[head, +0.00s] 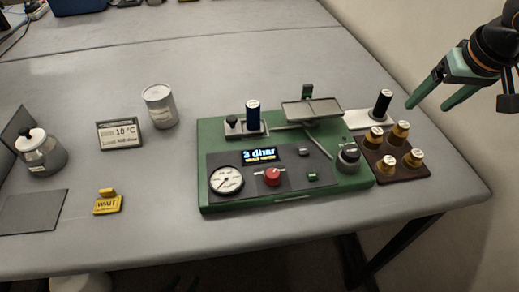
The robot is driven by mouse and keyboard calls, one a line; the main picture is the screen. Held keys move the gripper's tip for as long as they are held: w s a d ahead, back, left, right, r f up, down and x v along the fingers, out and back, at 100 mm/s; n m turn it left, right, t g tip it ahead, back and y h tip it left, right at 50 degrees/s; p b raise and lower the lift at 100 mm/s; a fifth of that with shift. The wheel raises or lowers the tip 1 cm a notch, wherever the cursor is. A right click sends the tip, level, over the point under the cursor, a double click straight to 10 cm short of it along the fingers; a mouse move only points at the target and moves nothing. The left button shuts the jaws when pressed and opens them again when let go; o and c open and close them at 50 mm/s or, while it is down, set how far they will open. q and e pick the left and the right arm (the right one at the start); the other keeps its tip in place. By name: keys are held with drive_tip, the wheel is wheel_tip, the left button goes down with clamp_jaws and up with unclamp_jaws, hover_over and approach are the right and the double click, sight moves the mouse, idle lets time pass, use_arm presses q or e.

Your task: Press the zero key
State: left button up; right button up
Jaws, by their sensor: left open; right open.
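A green instrument (290,199) stands on the grey table, right of centre. Its dark front panel has a lit display (260,155) reading about "3 dbar", a round dial gauge (227,180) and a red knob (272,177). Two small keys sit right of these: a green key (312,177) low on the panel and a grey key (304,152) above it. Their labels are too small to read, so I cannot tell which is the zero key. My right gripper (429,105) is open and empty, above the table's right edge, apart from the instrument. My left gripper is not in view.
A brown block (399,172) with several gold-brown capped vials stands right of the instrument, below a black cylinder (382,103). A grey metal can (159,106), temperature sign (119,133), yellow WAIT sign (107,205) and glass jar (41,152) stand left. The table's front middle is clear.

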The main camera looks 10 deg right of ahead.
clamp_jaws()
idle(0.4)
idle(1.1)
